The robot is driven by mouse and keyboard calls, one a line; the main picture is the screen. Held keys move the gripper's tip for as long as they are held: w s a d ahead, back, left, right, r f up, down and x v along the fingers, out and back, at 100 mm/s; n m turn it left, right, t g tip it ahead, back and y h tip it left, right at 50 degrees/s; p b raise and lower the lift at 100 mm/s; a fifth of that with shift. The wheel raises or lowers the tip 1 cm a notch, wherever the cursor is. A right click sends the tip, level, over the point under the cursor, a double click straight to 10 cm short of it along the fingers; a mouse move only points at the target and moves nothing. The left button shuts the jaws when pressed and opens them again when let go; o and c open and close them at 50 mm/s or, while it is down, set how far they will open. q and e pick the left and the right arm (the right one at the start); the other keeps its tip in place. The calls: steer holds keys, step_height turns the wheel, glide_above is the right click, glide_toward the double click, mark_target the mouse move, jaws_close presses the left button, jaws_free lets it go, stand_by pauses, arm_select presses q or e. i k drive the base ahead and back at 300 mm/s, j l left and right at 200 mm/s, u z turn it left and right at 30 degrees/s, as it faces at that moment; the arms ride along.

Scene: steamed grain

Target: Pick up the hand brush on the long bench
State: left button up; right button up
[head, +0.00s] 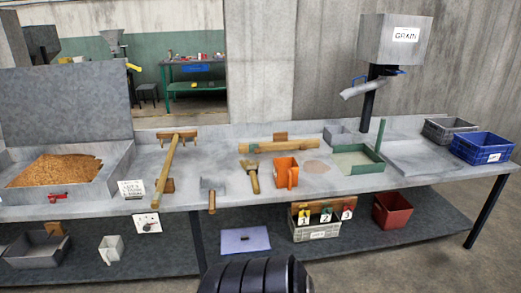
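The hand brush (252,178) lies on the long bench (330,182) near the middle of its front half, with its wider head toward the back and its narrow handle toward the front edge. Nothing covers the brush. Neither of my grippers shows; a dark ribbed part of my own body is at the bottom middle, below the bench.
A grain tray (113,190) is at the left, beside a long wooden rake (167,172). A green-edged tray (368,169), a grey bin (447,128) and a blue bin (482,147) stand to the right. The lower shelf (170,257) holds several containers.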

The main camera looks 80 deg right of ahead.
mark_target(252, 170)
steer(key=l+z, duration=0.1)
steer(key=z, duration=3.4)
